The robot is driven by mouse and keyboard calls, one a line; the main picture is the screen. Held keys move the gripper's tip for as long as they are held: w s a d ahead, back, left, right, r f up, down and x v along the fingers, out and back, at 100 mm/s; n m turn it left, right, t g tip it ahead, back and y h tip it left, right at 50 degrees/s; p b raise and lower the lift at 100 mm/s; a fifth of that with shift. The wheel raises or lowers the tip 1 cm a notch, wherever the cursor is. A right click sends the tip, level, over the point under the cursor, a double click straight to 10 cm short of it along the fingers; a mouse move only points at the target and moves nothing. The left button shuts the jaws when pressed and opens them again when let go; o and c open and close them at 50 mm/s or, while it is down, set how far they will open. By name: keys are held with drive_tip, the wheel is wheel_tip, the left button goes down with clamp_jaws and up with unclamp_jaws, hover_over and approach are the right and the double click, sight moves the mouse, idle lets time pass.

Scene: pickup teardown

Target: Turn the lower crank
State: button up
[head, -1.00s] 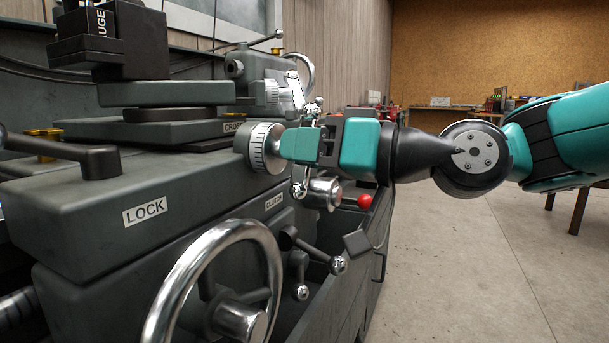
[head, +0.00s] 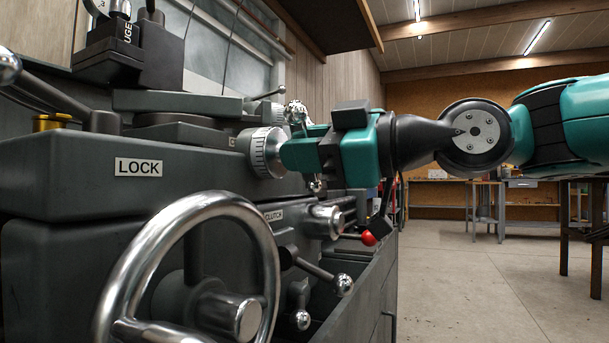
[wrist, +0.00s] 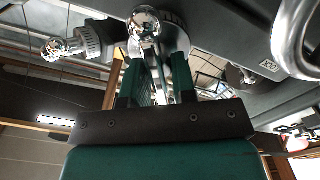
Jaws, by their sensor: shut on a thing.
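The lower crank, a chromed ball-ended handle beside the graduated dial (head: 267,152), is mostly hidden behind my gripper (head: 292,152) in the head view. One ball of the lower crank (head: 315,185) shows just below the teal fingers. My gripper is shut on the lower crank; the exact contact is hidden. A second dial with a ball (wrist: 55,48) stands apart at the left of the wrist view.
A large chromed handwheel (head: 225,210) stands at the front left below the LOCK label (head: 138,167). A clutch lever with a red knob (head: 368,238) and other ball-ended levers (head: 343,284) sit below my gripper. The floor (head: 460,290) at right is open.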

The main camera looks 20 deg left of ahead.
drive_tip(key=n+b, duration=0.2)
drive_tip(key=n, duration=0.1)
drive_tip(key=n+b, duration=0.1)
drive_tip(key=b, duration=0.1)
drive_tip(key=shift+f+n, duration=0.3)
drive_tip(key=shift+s+r+n+b, duration=0.1)
drive_tip(key=shift+n+b, duration=1.3)
drive_tip(key=shift+n, duration=0.8)
drive_tip(key=o, duration=0.7)
drive_tip(key=shift+r, duration=0.1)
drive_tip(key=shift+d, duration=0.1)
drive_tip(key=s+d+p, duration=0.1)
drive_tip(key=d+p, duration=0.1)
drive_tip(key=d, duration=1.5)
drive_tip(key=shift+s+p, duration=0.2)
drive_tip(key=shift+p, duration=0.1)
